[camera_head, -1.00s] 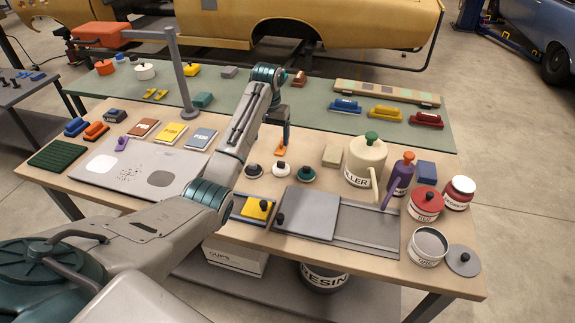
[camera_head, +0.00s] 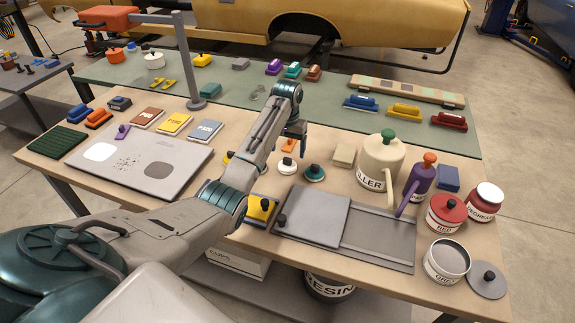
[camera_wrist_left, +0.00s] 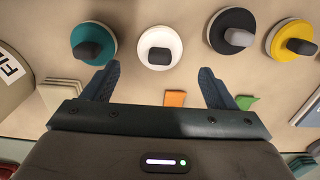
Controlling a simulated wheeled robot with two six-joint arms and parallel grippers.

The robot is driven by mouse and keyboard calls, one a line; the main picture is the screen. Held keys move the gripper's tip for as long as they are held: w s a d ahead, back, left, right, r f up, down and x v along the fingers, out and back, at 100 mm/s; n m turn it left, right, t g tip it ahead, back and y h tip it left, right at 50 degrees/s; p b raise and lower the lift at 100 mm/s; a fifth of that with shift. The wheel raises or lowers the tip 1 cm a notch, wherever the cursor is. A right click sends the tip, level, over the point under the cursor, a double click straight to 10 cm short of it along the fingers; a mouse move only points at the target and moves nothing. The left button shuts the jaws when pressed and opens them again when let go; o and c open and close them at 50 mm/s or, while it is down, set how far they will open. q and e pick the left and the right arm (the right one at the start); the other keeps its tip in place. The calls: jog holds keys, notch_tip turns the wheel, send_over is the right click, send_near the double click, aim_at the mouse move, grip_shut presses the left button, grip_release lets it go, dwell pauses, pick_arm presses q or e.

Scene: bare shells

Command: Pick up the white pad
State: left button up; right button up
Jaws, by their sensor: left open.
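The white pad (camera_head: 287,167) is a small round disc with a dark knob on the wooden table. In the left wrist view the white pad (camera_wrist_left: 160,47) lies just beyond the gap between my left gripper's fingertips, apart from them. My left gripper (camera_wrist_left: 158,74) is open and empty, and in the head view it (camera_head: 295,135) hangs behind the white pad. A teal pad (camera_wrist_left: 92,43) and a black pad (camera_wrist_left: 231,31) flank the white one. My right gripper is out of view.
A yellow round pad (camera_wrist_left: 291,40) lies beyond the black one. An orange piece (camera_wrist_left: 175,98) and a green piece (camera_wrist_left: 245,102) lie below the gripper. A filler can (camera_head: 380,163), a purple can (camera_head: 419,180) and a grey sliding plate (camera_head: 312,214) stand nearby.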

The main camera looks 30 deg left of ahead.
aim_at(288, 158)
pick_arm(q)
jog(key=shift+f+p, duration=0.3)
jog(key=shift+f, duration=0.3)
notch_tip(288, 158, down, 4)
jog(key=shift+s+r+p, duration=0.1)
jog(key=shift+p, duration=0.7)
jog(key=shift+f, duration=0.5)
jog(key=c, duration=1)
